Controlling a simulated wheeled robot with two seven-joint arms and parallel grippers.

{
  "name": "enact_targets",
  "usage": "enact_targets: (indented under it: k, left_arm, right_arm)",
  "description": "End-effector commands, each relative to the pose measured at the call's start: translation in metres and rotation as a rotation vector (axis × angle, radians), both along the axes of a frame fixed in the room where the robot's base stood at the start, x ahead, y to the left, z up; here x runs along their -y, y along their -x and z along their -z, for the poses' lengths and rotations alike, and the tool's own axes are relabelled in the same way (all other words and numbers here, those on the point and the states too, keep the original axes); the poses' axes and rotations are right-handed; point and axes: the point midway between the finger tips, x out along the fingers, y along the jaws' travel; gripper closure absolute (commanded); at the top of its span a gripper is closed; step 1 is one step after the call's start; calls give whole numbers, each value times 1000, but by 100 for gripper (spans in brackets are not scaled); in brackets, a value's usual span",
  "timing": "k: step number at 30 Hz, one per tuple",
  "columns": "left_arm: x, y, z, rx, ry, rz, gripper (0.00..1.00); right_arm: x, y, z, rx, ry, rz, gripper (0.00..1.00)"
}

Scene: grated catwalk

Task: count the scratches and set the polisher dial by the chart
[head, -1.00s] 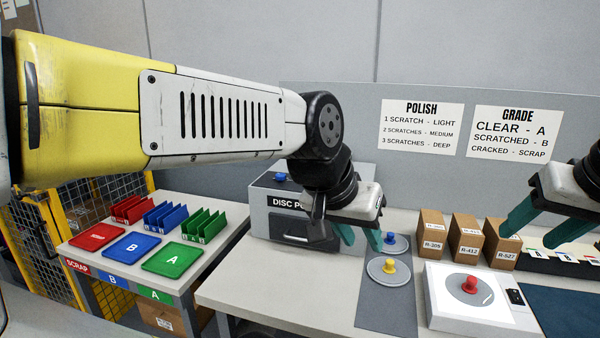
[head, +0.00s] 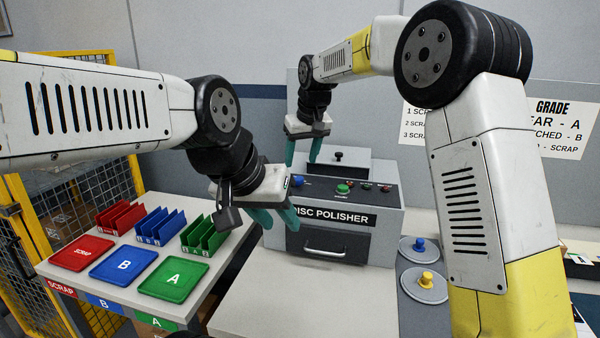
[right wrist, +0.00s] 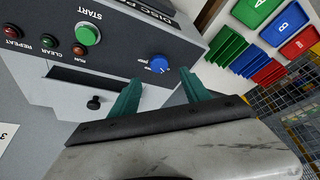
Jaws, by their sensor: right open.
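The grey disc polisher (head: 385,222) stands on the bench with a blue dial (head: 297,182) at the left of its sloped panel. A green START button (head: 343,188) sits right of it. My right gripper (head: 303,153) is open and empty above the panel's left side. In the right wrist view the dial (right wrist: 161,63) appears just beyond and between the open fingertips, not touching; its pointer setting is too small to read. My left gripper (head: 281,221) is open and empty in front of the polisher's left side. The polish chart (head: 413,122) is mostly hidden behind my right arm.
Discs with a blue knob (head: 419,245) and a yellow knob (head: 426,281) lie on the grey mat right of the polisher. Red, blue and green trays (head: 172,279) and racks stand on the left table. Bench space before the polisher is clear.

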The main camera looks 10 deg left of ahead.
Motion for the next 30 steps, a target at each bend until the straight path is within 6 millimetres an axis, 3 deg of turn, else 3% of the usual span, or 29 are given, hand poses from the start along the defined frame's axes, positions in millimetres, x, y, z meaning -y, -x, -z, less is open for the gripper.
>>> enact_targets:
  k: [6,12,23,30]
  left_arm:
    - [0,0,0,0,0,0,64]
    - [0,0,0,0,0,0,64]
    - [0,0,0,0,0,0,64]
    - [0,0,0,0,0,0,64]
  right_arm:
    - [-7,-11,35,-3,2,1,45]
    - [-12,-18,57,-3,1,2,45]
    - [-14,-21,63,-1,0,2,45]
    - [-14,-21,63,-1,0,2,90]
